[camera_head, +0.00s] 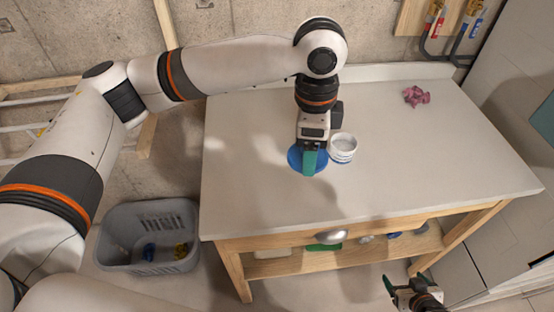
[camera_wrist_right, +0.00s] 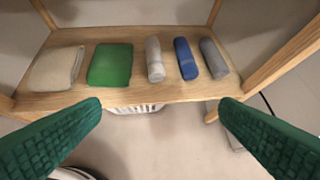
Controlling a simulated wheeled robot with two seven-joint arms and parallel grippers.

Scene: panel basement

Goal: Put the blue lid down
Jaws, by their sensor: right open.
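The blue lid (camera_head: 294,157) is a round disc at the middle of the table's left half in the head view. My left gripper (camera_head: 309,163) points down over it, its green fingers covering the lid's centre. I cannot tell whether these fingers grip the lid or whether it lies fully on the tabletop. A white jar with blue bands (camera_head: 343,148) stands just right of the lid. My right gripper (camera_head: 400,288) is low in front of the table. In the right wrist view its green fingers (camera_wrist_right: 160,103) are wide apart with nothing between them.
The pale tabletop (camera_head: 420,160) is mostly clear, with a crumpled pink cloth (camera_head: 416,96) at the back right. A wooden shelf (camera_wrist_right: 115,95) below holds folded and rolled towels. A grey basket (camera_head: 150,240) stands on the floor at left.

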